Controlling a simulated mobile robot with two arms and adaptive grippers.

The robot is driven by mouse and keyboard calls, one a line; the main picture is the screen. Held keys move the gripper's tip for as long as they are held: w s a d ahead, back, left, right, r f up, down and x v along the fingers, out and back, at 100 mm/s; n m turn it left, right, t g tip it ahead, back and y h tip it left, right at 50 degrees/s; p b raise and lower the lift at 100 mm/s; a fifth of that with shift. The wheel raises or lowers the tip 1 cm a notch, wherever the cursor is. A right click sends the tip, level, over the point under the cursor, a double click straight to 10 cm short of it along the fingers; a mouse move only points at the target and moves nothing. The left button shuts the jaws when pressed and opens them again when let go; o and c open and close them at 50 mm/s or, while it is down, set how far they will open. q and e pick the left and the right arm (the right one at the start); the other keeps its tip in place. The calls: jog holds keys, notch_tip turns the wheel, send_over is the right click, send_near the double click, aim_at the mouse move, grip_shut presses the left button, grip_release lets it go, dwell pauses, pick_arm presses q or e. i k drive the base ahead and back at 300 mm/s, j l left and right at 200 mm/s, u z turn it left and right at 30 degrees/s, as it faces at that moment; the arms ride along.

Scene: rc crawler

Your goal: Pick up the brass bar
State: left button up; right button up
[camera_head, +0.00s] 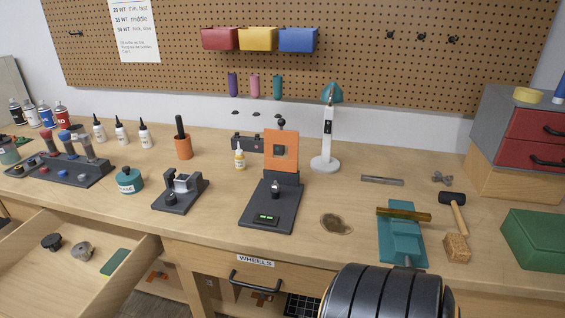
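The brass bar (404,214) is a thin gold-coloured bar on the right part of the workbench. It lies crosswise over a teal vise-like fixture (401,247), near its far end; I cannot tell whether the fixture clamps it. Neither of my grippers shows in the head view. A dark ribbed rounded part of my own body fills the bottom edge, just in front of the teal fixture.
A hammer (454,209), a cork-like block (457,248) and a green box (537,238) are right of the fixture. A grey metal bar (382,180) lies behind it. A black stand (272,205) and white lamp (325,160) are left. A drawer (75,262) is open at lower left.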

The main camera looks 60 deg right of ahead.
aim_at(380, 211)
jog(key=z, duration=2.8)
jog(key=j+z, duration=0.3)
jog(key=j, duration=0.2)
jog(key=k, duration=0.05)
